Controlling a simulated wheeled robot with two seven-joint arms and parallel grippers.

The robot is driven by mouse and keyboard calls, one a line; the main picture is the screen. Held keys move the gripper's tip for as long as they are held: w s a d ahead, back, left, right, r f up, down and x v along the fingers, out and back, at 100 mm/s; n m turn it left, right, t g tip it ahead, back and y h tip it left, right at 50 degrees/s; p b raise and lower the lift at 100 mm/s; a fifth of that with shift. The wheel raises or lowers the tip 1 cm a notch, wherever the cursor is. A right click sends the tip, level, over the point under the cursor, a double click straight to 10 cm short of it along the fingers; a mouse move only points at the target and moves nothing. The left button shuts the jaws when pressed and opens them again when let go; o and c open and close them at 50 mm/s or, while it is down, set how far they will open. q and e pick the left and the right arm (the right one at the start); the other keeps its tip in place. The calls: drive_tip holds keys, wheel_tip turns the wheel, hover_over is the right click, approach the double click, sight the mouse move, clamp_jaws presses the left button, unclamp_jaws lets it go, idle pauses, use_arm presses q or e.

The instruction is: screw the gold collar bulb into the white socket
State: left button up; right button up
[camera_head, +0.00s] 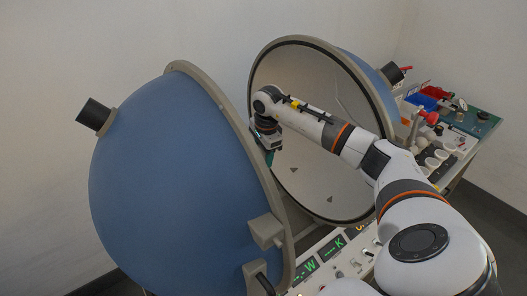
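My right arm reaches in from the right, across the opening between two large hemispheres. Its gripper (270,156) points down beside the rim of the near hemisphere. The fingertips are small and partly hidden by that rim, so I cannot tell whether they are open or hold anything. I cannot make out the gold collar bulb or the white socket; the inside of the near hemisphere is hidden from this side. My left gripper is not in view.
The blue near hemisphere (160,180) fills the left. The far hemisphere's pale inner face (310,150) stands open behind my arm. A panel with green displays (322,256) lies below. A bench at right holds a blue bin (420,100), a red knob (432,118) and several small whitish round items (433,162).

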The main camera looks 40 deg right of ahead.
drive_tip(key=m, duration=0.3)
drive_tip(key=m+p, duration=0.1)
drive_tip(key=m, duration=0.3)
drive_tip(key=shift+a+r+m+g+h, duration=0.1)
drive_tip(key=shift+m+g+h, duration=0.2)
drive_tip(key=shift+h, duration=0.1)
drive_tip(key=m+p, duration=0.1)
drive_tip(key=m, duration=0.3)
drive_tip(key=shift+s+m+g, duration=0.1)
drive_tip(key=shift+m+g, duration=0.2)
drive_tip(key=shift+m, duration=1.2)
drive_tip(key=o, duration=0.8)
drive_tip(key=shift+o, duration=0.2)
